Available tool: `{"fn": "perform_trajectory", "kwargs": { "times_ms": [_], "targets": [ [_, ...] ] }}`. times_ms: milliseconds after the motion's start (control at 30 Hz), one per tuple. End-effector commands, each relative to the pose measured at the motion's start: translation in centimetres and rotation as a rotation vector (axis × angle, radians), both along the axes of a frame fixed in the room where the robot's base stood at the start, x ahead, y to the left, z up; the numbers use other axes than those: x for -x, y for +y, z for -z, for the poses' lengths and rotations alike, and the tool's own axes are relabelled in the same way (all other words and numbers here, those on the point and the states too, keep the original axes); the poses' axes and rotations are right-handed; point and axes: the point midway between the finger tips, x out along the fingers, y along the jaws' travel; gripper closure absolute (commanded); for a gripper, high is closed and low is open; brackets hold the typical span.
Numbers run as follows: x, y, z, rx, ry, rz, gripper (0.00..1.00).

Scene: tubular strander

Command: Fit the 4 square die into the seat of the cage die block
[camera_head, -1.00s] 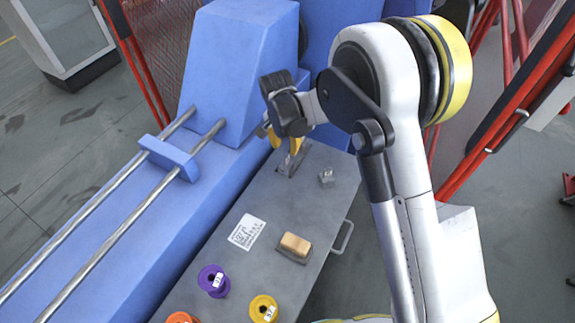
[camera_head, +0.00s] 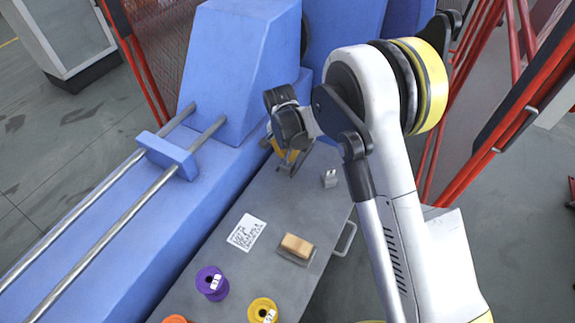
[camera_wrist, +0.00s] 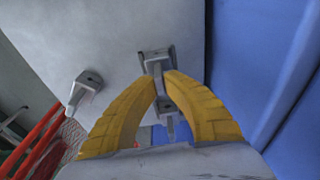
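My gripper (camera_wrist: 161,78) has two yellow curved fingers that come close together on a small grey metal piece (camera_wrist: 159,84), which looks like a square die; its number cannot be read. Its lower part shows between the fingers. Just beyond the fingertips is a darker grey block (camera_wrist: 155,56) with raised edges, which looks like the cage die block; whether the die touches it or sits in its seat I cannot tell. In the head view my gripper (camera_head: 288,158) is low over the far end of the grey table, and hides most of the block.
A second small grey piece (camera_head: 330,178), also in the wrist view (camera_wrist: 86,88), stands nearby on the table (camera_head: 245,275). A wooden-topped block (camera_head: 296,246), a printed card (camera_head: 246,232), and purple (camera_head: 211,284) and yellow (camera_head: 262,312) spools lie nearer. The blue machine (camera_head: 110,250) borders the left.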

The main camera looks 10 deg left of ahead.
Motion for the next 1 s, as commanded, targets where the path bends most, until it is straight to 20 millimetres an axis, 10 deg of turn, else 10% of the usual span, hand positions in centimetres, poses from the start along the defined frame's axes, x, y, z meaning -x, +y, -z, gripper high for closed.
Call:
{"fn": "perform_trajectory", "kwargs": {
  "times_ms": [433,733,1000],
  "targets": [
    [0.0,0.0,-0.4,0.001,0.0,0.0,1.0],
    [0.0,0.0,-4.3,0.0,0.0,0.0,1.0],
    [1.0,-5.2,-7.5,0.0,0.0,0.004,1.0]
  ]
}}
